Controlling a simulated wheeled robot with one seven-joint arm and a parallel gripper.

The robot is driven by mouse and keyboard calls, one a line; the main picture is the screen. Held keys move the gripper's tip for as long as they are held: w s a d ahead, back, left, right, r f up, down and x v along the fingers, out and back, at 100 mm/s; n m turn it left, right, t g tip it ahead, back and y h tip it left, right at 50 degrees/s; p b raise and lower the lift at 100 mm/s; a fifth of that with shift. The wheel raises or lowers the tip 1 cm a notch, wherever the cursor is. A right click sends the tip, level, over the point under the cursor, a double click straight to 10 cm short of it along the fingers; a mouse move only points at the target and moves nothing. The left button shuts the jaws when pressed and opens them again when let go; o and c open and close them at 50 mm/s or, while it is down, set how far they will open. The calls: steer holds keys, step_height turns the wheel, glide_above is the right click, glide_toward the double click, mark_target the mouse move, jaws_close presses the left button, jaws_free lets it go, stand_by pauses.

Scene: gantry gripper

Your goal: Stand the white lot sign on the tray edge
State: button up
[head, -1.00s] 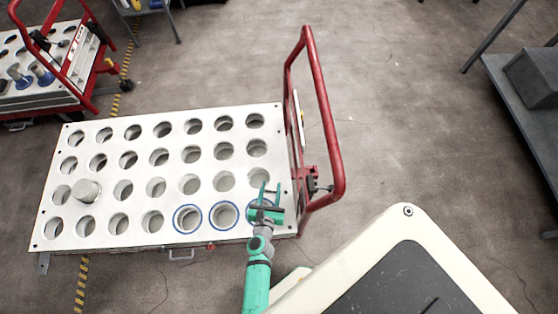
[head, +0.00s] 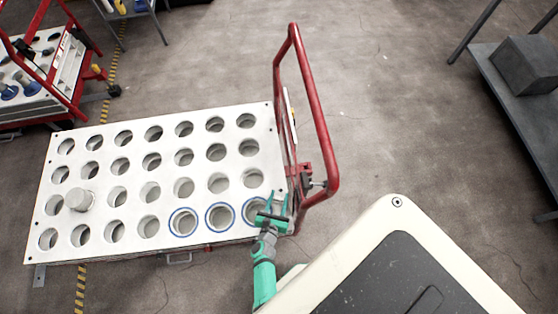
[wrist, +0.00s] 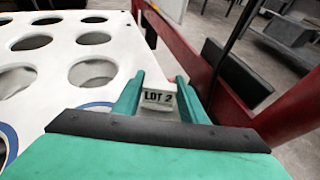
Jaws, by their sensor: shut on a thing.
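The white lot sign (wrist: 159,97), a small block with "LOT 2" in black, is held between the two green fingers of my gripper (wrist: 158,92) in the wrist view. Its lettering reads upright. In the head view my gripper (head: 277,202) is at the near right corner of the white tray (head: 268,140), beside the rightmost blue-ringed hole. The sign is too small and covered to make out there. I cannot tell whether its underside touches the tray.
A red cart handle (head: 318,120) rises along the tray's right side, close to my gripper. A grey cylinder (head: 80,199) stands in a hole at the left. A dark shelf with a grey box (head: 527,65) is at the far right. Another red cart is at upper left.

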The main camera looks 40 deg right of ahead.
steer(key=shift+f, duration=0.7)
steer(key=o, duration=1)
steer(key=shift+f, duration=0.15)
steer(key=v, duration=1.2)
steer(key=shift+r, duration=0.2)
